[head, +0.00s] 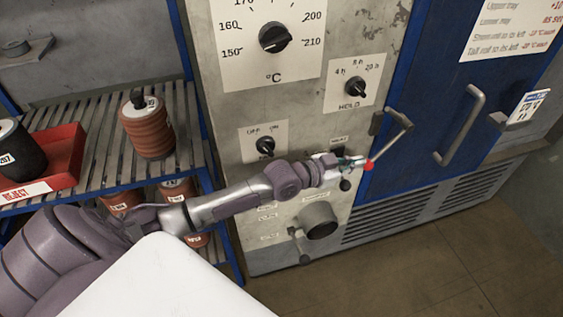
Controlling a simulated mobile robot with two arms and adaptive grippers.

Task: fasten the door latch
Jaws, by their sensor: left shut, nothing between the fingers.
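The blue oven door (425,75) stands at the right of the grey control panel and looks closed. The door latch (390,145) is a grey metal lever near the door's left edge. It slopes down and left from its upper pivot to a red ball knob (369,165). My left gripper (357,163) is shut and empty, with its tips right beside the red knob. I cannot tell whether they touch it. The gripper partly covers the panel behind it. My right gripper is not in view.
A door handle (460,125) stands out right of the latch. Panel dials (274,38) and a round port (318,220) surround my left arm. A slatted rack (90,110) at left holds a disc stack (147,128) and a red reject tray (68,158). The floor at right is clear.

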